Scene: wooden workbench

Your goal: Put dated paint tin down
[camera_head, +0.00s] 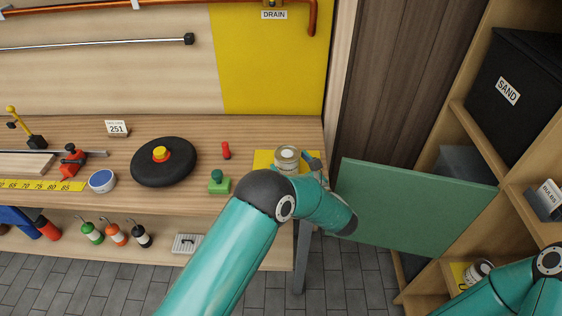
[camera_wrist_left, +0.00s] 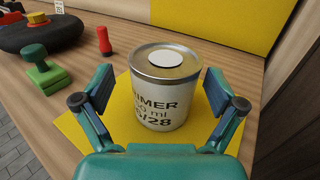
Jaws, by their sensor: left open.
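The paint tin (camera_wrist_left: 165,92), pale with a metal rim and a white disc on its lid, stands upright on a yellow mat (camera_wrist_left: 82,133) on the workbench. Its label partly reads "IMER", "0 ml" and "/28". It also shows in the head view (camera_head: 287,156) at the bench's right end. My left gripper (camera_wrist_left: 160,90) is open, with one finger on each side of the tin and visible gaps between. In the head view my left arm partly hides the mat and gripper. My right arm shows at the lower right, but its gripper is out of view.
A green stamp-like block (camera_head: 219,183), a red peg-like piece (camera_head: 226,150) and a black disc (camera_head: 163,162) lie left of the tin. A green panel (camera_head: 410,205) stands right of the bench. Another tin (camera_head: 478,270) sits on a low shelf at right.

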